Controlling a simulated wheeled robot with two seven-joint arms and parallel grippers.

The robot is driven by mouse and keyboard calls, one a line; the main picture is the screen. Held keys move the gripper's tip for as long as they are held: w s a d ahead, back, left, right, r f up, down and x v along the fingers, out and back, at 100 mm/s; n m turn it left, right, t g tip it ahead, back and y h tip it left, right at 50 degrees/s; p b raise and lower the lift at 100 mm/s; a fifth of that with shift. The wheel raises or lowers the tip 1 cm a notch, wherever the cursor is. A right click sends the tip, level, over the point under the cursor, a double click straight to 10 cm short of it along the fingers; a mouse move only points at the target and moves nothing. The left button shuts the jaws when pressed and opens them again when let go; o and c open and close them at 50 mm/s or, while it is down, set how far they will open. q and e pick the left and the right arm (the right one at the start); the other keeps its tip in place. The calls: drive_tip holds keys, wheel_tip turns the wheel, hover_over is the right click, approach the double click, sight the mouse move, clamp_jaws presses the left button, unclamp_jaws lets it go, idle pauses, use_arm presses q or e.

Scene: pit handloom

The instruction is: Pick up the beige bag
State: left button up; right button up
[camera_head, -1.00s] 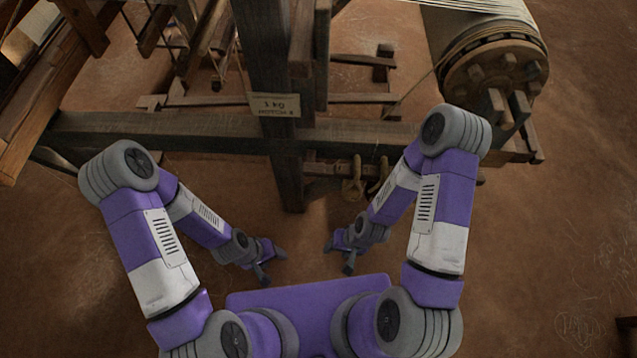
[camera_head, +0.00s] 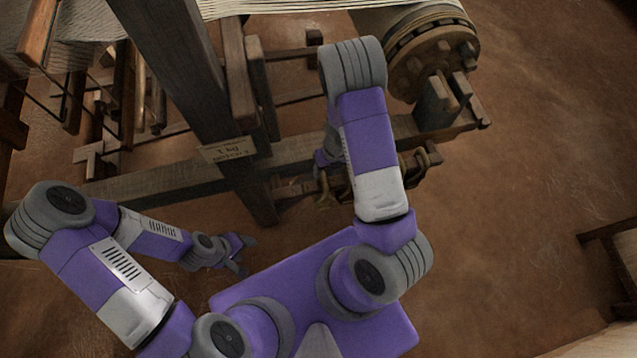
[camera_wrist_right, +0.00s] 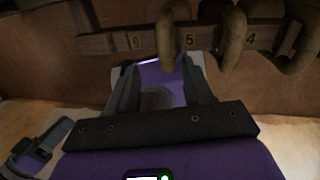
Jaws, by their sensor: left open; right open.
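I cannot make out a beige bag in either view. My left gripper (camera_head: 238,256) is open and empty, low over the bare floor in front of the loom. My right gripper (camera_wrist_right: 160,78) is open, and no held object shows between its fingers in the right wrist view. In the head view my right forearm hides most of the right gripper beside the loom's lower beam.
The wooden loom post (camera_head: 190,85) with a paper label (camera_head: 228,150) stands close in front. The cloth roller (camera_head: 425,45) is at upper right. A wooden stand (camera_head: 610,240) and a pale surface (camera_head: 590,345) are at the right edge. The floor (camera_head: 510,200) between is clear.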

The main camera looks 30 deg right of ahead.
sight(324, 176)
drive_tip(key=shift+w+m, duration=0.3)
drive_tip(key=shift+w, duration=0.05)
wheel_tip(324, 176, down, 2)
drive_tip(key=shift+a+f+b, duration=0.1)
drive_tip(key=shift+f+b, duration=0.1)
drive_tip(key=shift+b, duration=0.6)
wheel_tip(324, 176, down, 5)
drive_tip(key=b, duration=0.3)
drive_tip(key=shift+a, duration=0.1)
drive_tip(key=shift+r, duration=0.1)
clamp_jaws()
